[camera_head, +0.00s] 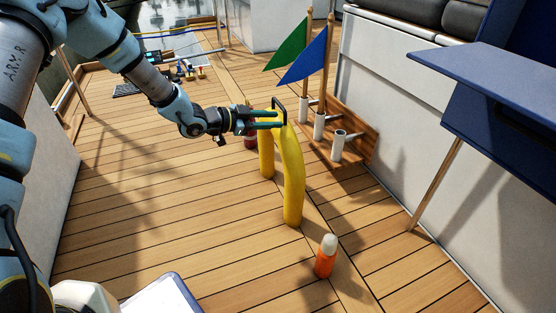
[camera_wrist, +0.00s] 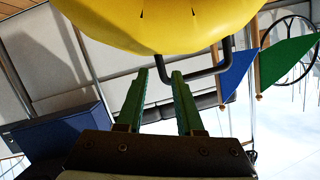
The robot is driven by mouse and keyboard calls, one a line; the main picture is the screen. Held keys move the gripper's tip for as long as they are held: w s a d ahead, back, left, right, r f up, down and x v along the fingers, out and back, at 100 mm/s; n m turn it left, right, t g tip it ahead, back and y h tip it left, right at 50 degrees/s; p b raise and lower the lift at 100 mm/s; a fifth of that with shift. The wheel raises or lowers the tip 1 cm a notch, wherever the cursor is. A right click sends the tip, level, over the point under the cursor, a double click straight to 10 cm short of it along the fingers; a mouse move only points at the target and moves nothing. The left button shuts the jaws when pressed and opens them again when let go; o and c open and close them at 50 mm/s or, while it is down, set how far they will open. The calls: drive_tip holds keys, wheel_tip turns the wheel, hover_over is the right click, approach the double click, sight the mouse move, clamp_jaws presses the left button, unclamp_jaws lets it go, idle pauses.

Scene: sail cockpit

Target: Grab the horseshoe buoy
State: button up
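The yellow horseshoe buoy (camera_head: 291,182) stands upright on the teak deck, its two legs down and its bend on top. A dark handle (camera_head: 279,106) sticks up at its top. My gripper (camera_head: 280,119) reaches in level from the left at the top of the buoy. In the wrist view the green fingers (camera_wrist: 159,72) are apart, with a clear gap. The buoy (camera_wrist: 160,25) fills the top of that view. One end of the handle (camera_wrist: 200,77) appears between the fingertips; I cannot tell whether they touch it.
A wooden rack (camera_head: 352,128) with white tube holders stands behind right, holding a green flag (camera_head: 288,48) and a blue flag (camera_head: 306,60). An orange flare-like canister (camera_head: 326,257) stands in front. A blue table (camera_head: 490,80) is at right.

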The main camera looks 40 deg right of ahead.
sight(284, 121)
drive_tip(key=b+x, duration=0.1)
drive_tip(key=x, duration=0.1)
drive_tip(key=b+x, duration=0.1)
drive_tip(key=x, duration=0.1)
drive_tip(key=shift+f+b, duration=0.3)
drive_tip(key=shift+f, duration=0.05)
drive_tip(key=shift+d, duration=0.5)
drive_tip(key=shift+c, duration=0.2)
drive_tip(key=shift+s, duration=0.1)
clamp_jaws()
idle(0.5)
